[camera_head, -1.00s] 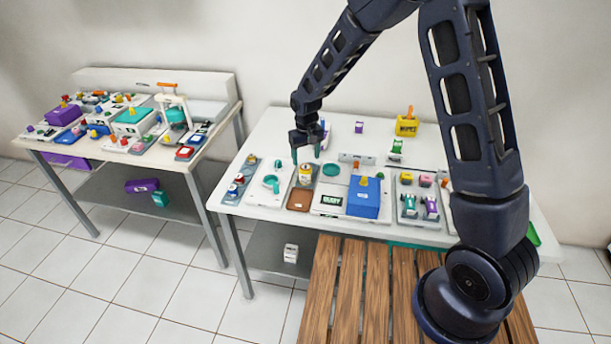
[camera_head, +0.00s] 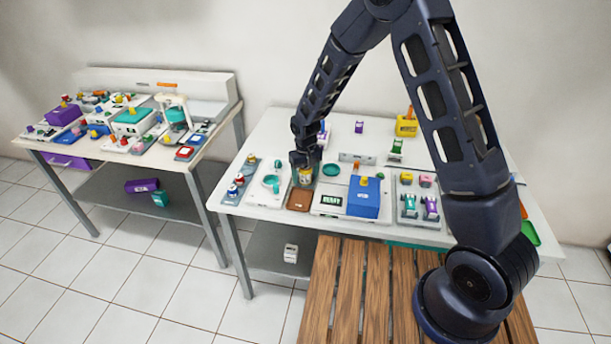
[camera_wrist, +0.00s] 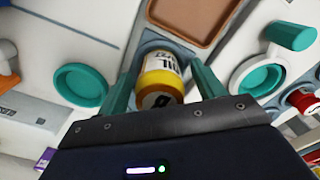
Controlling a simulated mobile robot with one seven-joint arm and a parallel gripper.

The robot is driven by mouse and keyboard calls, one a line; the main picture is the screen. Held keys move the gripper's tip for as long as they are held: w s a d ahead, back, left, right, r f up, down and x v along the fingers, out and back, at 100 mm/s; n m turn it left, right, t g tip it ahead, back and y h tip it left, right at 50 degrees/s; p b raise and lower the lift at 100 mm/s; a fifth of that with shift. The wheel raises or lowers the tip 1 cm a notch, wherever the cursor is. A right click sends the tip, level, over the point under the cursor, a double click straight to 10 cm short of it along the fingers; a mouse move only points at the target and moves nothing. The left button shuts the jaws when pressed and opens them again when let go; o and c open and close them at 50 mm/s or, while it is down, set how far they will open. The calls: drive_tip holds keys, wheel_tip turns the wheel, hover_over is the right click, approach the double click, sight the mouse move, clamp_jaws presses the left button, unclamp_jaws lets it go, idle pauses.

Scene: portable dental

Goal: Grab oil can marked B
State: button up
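In the head view the oil can (camera_head: 305,176) stands in a grey tray on the right table, partly hidden by my gripper (camera_head: 305,168). In the wrist view my gripper (camera_wrist: 166,68) has its two teal fingers apart, one on each side of the can. Narrow gaps show between the fingers and the can, so it is open around it.
A brown tray (camera_head: 299,200) lies just in front of the can. A teal round dish (camera_head: 331,170) is to its right, and a white unit with a teal cup (camera_head: 271,182) to its left. A blue box (camera_head: 363,198) stands farther right.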

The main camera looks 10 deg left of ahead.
drive_tip(key=c, duration=1.1)
drive_tip(key=shift+o, duration=0.2)
